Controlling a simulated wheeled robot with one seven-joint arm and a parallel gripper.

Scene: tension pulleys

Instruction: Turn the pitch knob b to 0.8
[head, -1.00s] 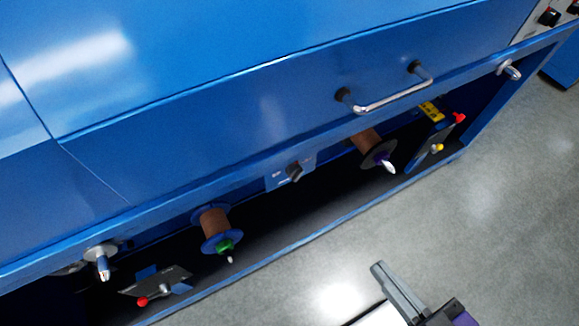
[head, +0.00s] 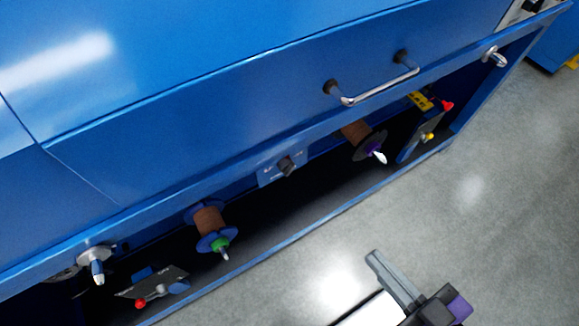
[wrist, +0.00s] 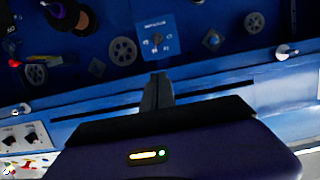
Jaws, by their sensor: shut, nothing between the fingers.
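I cannot tell for certain which knob is pitch knob b. A black knob (head: 287,165) sits on a small blue plate under the cabinet's lower edge in the head view. A plate of the same kind, with a small dark knob (wrist: 156,39), is beyond the fingertips in the wrist view. Two black knobs (wrist: 30,137) are on a pale panel at the lower left of the wrist view. My gripper (head: 373,259) is shut and empty in front of the cabinet, apart from every knob. Its closed fingers also show in the wrist view (wrist: 158,80).
The blue cabinet has a metal handle (head: 375,92) and a protruding latch (head: 495,56). Copper spools (head: 210,220), a red-tipped lever (head: 140,303) and another red knob (head: 447,105) are in the open lower bay. The grey floor (head: 500,200) at the right is clear.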

